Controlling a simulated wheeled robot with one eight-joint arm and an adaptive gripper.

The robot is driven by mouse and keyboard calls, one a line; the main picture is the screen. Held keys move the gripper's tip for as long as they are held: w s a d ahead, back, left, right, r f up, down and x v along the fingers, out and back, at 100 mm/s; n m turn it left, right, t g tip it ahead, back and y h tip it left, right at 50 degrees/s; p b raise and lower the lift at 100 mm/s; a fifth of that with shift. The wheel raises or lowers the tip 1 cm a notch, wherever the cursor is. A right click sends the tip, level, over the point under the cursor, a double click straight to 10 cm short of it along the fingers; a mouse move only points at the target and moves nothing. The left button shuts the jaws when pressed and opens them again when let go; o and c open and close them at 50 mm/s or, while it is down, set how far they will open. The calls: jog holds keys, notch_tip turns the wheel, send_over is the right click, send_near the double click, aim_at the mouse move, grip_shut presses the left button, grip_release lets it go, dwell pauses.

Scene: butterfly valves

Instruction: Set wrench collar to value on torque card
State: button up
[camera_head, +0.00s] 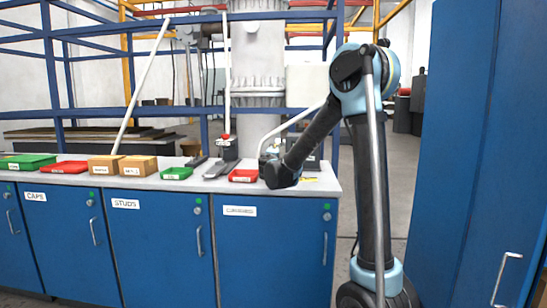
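My arm rises at the right, light blue and black. Its forearm slopes down left to the bench's right end. The dark end of my arm, with my gripper (277,176), is low over the bench beside a red tray. The fingers cannot be made out, nor whether they hold anything. I cannot identify a wrench, its collar or a torque card for certain. A dark grey item (216,170) lies on the bench left of the red tray. A small yellow patch (309,179) shows right of my gripper; no writing is legible.
The grey bench (205,182) carries red trays (243,175), green trays (176,173) and cardboard boxes (138,166). Blue cabinets (160,235) are below. A tall blue cabinet (470,150) stands right. Blue rails and a large pipe (258,65) stand behind.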

jog(key=shift+d, duration=0.1)
jog(key=o, duration=1.1)
jog(key=shift+c, duration=0.2)
jog(key=s, duration=1.2)
jog(key=shift+f, duration=0.15)
